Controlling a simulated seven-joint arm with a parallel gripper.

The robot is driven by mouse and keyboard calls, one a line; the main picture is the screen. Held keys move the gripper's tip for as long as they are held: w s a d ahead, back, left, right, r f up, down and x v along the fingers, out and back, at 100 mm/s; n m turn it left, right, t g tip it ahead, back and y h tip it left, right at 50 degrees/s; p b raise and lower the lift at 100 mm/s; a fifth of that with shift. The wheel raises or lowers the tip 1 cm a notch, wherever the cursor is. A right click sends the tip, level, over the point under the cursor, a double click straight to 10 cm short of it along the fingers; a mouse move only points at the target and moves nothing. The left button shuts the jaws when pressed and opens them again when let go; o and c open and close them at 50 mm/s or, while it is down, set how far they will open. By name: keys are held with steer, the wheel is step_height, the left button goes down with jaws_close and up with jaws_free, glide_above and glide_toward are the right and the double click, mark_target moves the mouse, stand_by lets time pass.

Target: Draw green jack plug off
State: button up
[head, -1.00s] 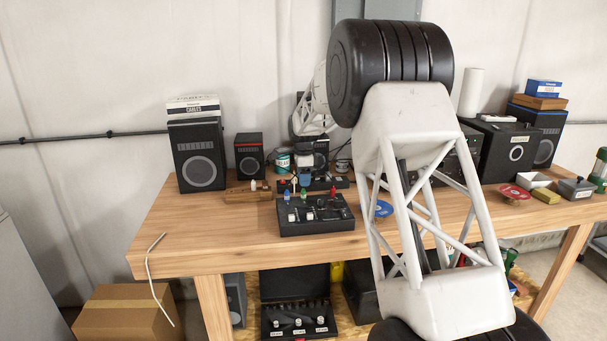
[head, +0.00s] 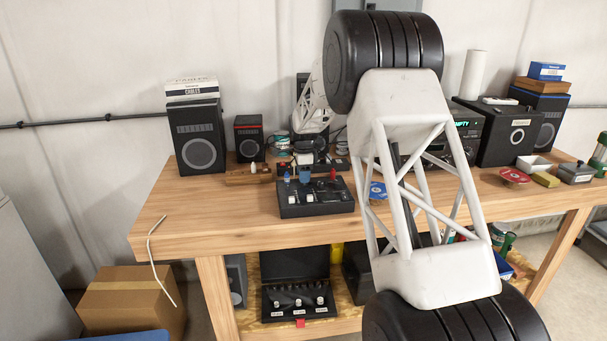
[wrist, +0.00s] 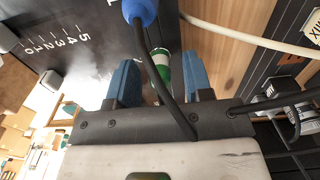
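The green jack plug (wrist: 161,62), green with a white band, shows between the blue fingertips of my gripper (wrist: 161,82) in the wrist view. A gap shows on each side, so the fingers are open around it. In the head view my gripper (head: 305,175) is over the black box (head: 316,211) and hides the green plug. A blue plug (wrist: 140,8) with a black cable is close by at the top of the wrist view; its cable crosses in front of the fingers. A red plug (head: 333,174) stands at the box's right.
The box is on a wooden workbench (head: 190,225). A wooden block (head: 248,176) with small parts is behind left, and speakers (head: 197,147) stand at the back. A blue disc (head: 377,190) lies to the right.

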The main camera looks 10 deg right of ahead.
jaws_close()
steer(key=shift+r, duration=0.9)
stand_by(1.0)
steer(key=shift+r, duration=0.9)
